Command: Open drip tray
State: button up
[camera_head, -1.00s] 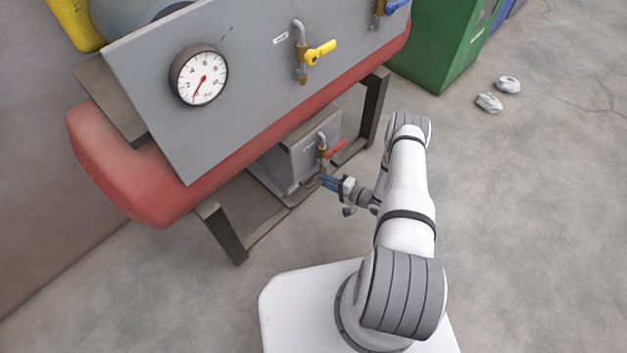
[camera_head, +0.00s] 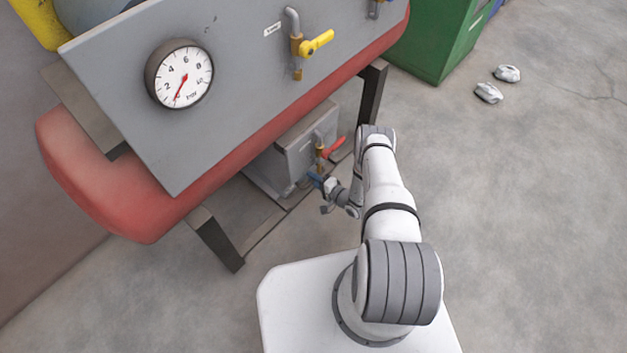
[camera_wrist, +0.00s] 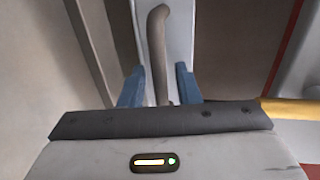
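A grey box-shaped unit (camera_head: 283,163), which looks like the drip tray, sits low under the red-edged machine in the head view. My gripper (camera_head: 315,180) is at its front, below a red-handled valve (camera_head: 334,148). In the wrist view, a grey-brown bar handle (camera_wrist: 158,45) stands in front of a pale panel (camera_wrist: 181,35). My gripper (camera_wrist: 159,84) has its two blue fingers apart, one on each side of the handle, with gaps visible. The handle's lower end is partly hidden behind my gripper body. Contact with the handle cannot be seen.
A pressure gauge (camera_head: 180,76) and a yellow-handled valve (camera_head: 316,42) are on the sloping grey panel above. Dark machine legs (camera_head: 216,243) stand left and right of the box. A green cabinet (camera_head: 432,35) and two pale objects (camera_head: 488,93) are at upper right.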

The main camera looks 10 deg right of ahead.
jog(key=shift+c, duration=0.3)
grip_shut()
dwell(0.3)
